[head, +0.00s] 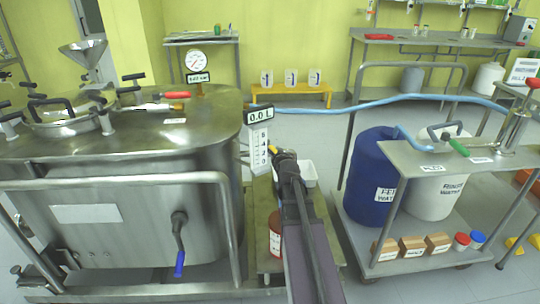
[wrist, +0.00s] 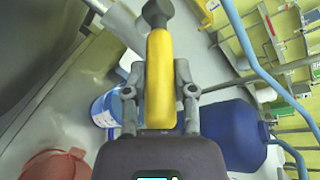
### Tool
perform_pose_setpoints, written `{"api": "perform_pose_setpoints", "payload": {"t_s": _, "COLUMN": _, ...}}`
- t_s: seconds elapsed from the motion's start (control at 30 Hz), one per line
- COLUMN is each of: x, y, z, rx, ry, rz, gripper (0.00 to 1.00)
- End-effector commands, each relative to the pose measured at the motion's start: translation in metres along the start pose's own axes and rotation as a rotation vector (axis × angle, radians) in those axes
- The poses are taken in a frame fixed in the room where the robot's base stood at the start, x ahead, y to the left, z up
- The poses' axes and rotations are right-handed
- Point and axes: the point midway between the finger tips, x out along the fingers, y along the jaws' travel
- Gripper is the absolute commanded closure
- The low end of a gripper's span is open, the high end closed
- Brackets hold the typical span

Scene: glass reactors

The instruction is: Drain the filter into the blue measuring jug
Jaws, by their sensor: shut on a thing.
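The filter appears to be the large steel vessel (head: 130,215) at left in the head view. A valve with a blue-tipped lever (head: 179,262) hangs on its front. My gripper (head: 277,156) is right of the vessel, by a display reading 0.0 L (head: 260,114). In the wrist view my gripper (wrist: 160,90) is shut around a yellow handle (wrist: 160,80) with a dark end.
A red can (head: 275,238) stands beside the vessel. A blue drum (head: 370,175) and a white drum (head: 433,197) stand on the cart at right. A blue hose (head: 390,98) crosses behind the arm.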

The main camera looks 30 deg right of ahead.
Motion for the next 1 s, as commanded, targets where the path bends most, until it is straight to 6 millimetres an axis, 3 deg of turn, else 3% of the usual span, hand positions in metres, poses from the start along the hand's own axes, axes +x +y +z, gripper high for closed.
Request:
{"api": "perform_pose_setpoints", "payload": {"t_s": 0.4, "x": 0.0003, "y": -0.0040, "z": -0.0050, "rx": 0.004, "ry": 0.007, "rz": -0.004, "gripper": 1.00}}
{"api": "perform_pose_setpoints", "payload": {"t_s": 0.43, "x": 0.0003, "y": -0.0041, "z": -0.0052, "rx": 0.004, "ry": 0.008, "rz": -0.004, "gripper": 0.62}}
{"api": "perform_pose_setpoints", "payload": {"t_s": 0.53, "x": 0.0002, "y": -0.0046, "z": -0.0057, "rx": 0.004, "ry": 0.008, "rz": -0.005, "gripper": 0.32}}
{"api": "perform_pose_setpoints", "payload": {"t_s": 0.57, "x": 0.0000, "y": -0.0047, "z": -0.0058, "rx": 0.004, "ry": 0.008, "rz": -0.005, "gripper": 0.31}}
{"api": "perform_pose_setpoints", "payload": {"t_s": 0.83, "x": -0.0003, "y": -0.0052, "z": -0.0062, "rx": 0.004, "ry": 0.009, "rz": -0.006, "gripper": 0.31}}
{"api": "perform_pose_setpoints", "payload": {"t_s": 1.0, "x": -0.0014, "y": -0.0052, "z": -0.0076, "rx": -0.004, "ry": 0.014, "rz": -0.001, "gripper": 0.81}}
